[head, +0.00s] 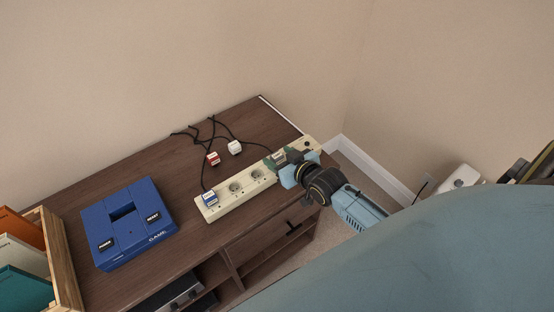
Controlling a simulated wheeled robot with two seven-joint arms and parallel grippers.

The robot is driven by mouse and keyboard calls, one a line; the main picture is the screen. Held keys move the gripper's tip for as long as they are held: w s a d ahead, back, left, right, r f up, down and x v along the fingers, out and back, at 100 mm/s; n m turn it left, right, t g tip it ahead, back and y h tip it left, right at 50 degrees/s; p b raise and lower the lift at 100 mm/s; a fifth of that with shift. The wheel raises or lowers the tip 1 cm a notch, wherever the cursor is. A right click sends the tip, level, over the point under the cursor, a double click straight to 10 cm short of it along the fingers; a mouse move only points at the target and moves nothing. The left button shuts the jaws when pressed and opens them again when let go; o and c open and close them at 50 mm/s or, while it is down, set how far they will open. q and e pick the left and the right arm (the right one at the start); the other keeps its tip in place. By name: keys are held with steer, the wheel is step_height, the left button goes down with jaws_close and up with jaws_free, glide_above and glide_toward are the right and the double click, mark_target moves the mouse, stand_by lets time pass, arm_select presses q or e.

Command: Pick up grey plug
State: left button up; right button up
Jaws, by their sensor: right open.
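A grey-green plug (278,157) sits at the right part of the cream power strip (226,206). A black cord runs from it to the left across the cabinet top. My right gripper (285,165) is at this plug, with its arm coming in from the right. The gripper is open and partly covers the plug and the strip, and I cannot tell whether it touches the plug. My left gripper is not in view.
A blue plug (210,198) sits at the strip's left end. A red plug (213,158) and a white plug (234,147) lie behind the strip with black cords. A blue game console (128,222) and a wooden crate (62,258) stand left on the brown cabinet (180,170).

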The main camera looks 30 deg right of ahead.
steer(key=shift+x, duration=1.15)
steer(key=c, duration=1.1)
